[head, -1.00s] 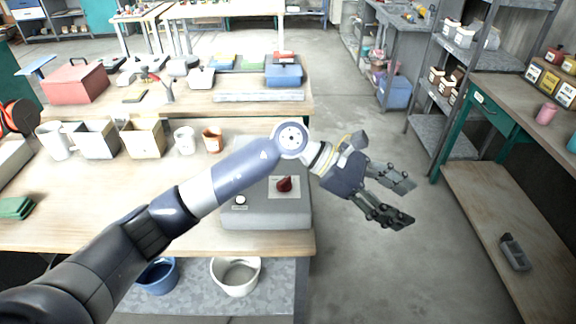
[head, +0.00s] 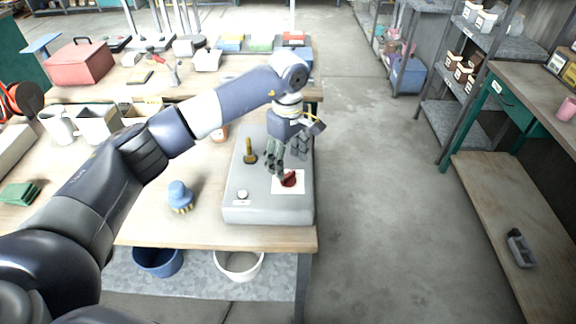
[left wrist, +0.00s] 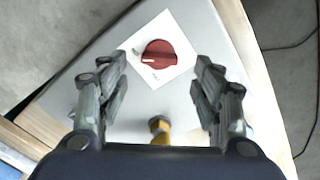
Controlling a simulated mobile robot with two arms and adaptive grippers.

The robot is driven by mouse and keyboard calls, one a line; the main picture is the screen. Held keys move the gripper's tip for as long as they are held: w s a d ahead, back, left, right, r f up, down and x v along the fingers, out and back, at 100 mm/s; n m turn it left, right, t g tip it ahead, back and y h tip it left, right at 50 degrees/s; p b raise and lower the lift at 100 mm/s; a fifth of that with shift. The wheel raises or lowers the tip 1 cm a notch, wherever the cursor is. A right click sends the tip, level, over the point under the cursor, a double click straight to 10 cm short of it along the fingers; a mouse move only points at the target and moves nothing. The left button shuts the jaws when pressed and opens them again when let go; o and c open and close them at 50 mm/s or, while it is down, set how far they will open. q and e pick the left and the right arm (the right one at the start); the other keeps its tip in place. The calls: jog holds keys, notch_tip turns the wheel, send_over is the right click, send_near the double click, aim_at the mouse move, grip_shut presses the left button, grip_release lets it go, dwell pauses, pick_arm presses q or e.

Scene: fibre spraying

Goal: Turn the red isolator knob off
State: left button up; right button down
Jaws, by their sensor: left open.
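The red isolator knob (head: 289,179) sits on a white plate on top of a grey box (head: 262,212) at the table's right end. In the left wrist view the knob (left wrist: 160,53) shows a white pointer mark toward its lower left; the plate's lettering is too small to read. My left gripper (head: 286,160) points down just above the knob. In the left wrist view its open fingers (left wrist: 160,85) stand on either side, with the knob between and beyond the tips, apart from both. My right gripper is not in view.
A yellow-brown lever (head: 250,150) and a white button (head: 242,194) are on the same box. A blue brush-like item (head: 180,196) stands left of it on the table. Bins and cups line the table's back. Floor on the right is clear.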

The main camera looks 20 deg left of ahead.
aim_at(288, 174)
pick_arm(q)
jog(key=shift+f+p, duration=0.45)
jog(key=shift+f, duration=1.8)
jog(key=shift+c, duration=0.6)
jog(key=c, duration=0.9)
